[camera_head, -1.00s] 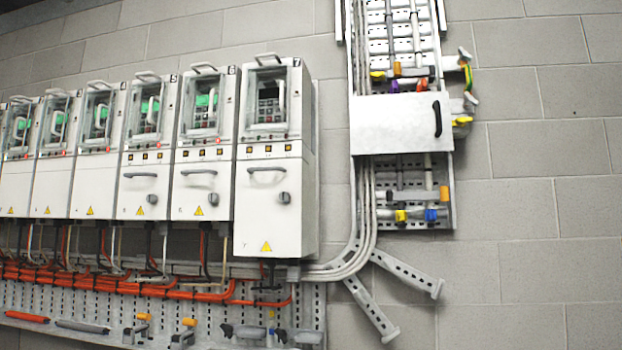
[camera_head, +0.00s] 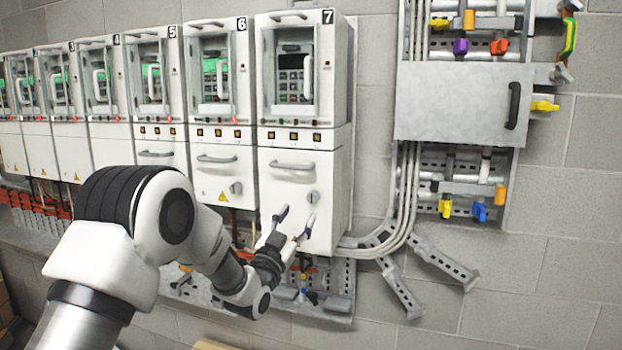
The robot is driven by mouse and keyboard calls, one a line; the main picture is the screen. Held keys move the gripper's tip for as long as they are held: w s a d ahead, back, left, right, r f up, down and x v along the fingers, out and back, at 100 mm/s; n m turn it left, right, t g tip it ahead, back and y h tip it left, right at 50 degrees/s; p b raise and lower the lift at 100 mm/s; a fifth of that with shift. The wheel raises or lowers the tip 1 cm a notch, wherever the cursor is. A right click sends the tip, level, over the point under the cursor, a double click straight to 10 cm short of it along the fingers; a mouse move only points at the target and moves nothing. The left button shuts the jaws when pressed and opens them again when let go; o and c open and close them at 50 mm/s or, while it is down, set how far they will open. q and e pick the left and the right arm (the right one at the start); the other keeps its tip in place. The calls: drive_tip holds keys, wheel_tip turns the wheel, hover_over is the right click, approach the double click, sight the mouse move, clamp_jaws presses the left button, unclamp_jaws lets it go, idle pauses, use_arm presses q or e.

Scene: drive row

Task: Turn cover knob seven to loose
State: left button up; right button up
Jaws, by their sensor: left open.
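Drive unit seven (camera_head: 301,140) is the rightmost cabinet of the row, with a black 7 at its top corner. Its cover knob (camera_head: 313,197) is a small grey round knob on the right side of the white lower cover (camera_head: 285,185), below the grey bar handle (camera_head: 292,166). The knob's exact angle is too small to tell. My left gripper (camera_head: 297,226) is open and empty, in front of the lower part of this cover. Its fingers point up toward the knob, just below and left of it in the picture. I cannot tell whether they touch anything. My right gripper is not in view.
Unit six (camera_head: 217,130) stands close on the left with its own knob (camera_head: 236,188). Right of unit seven, grey pipes (camera_head: 409,200) run up to a wall panel with a grey cover (camera_head: 461,103) and coloured valves. A perforated rail (camera_head: 340,301) lies below.

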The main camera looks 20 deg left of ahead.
sight(311, 201)
use_arm(q)
drive_tip(key=p+x, duration=0.1)
drive_tip(key=x, duration=0.1)
drive_tip(key=p+x, duration=0.1)
drive_tip(key=x, duration=0.1)
drive_tip(key=f+p+x, duration=0.1)
drive_tip(key=x, duration=0.2)
drive_tip(key=shift+w, duration=0.3)
drive_tip(key=shift+r, duration=0.1)
drive_tip(key=shift+w, duration=0.15)
clamp_jaws()
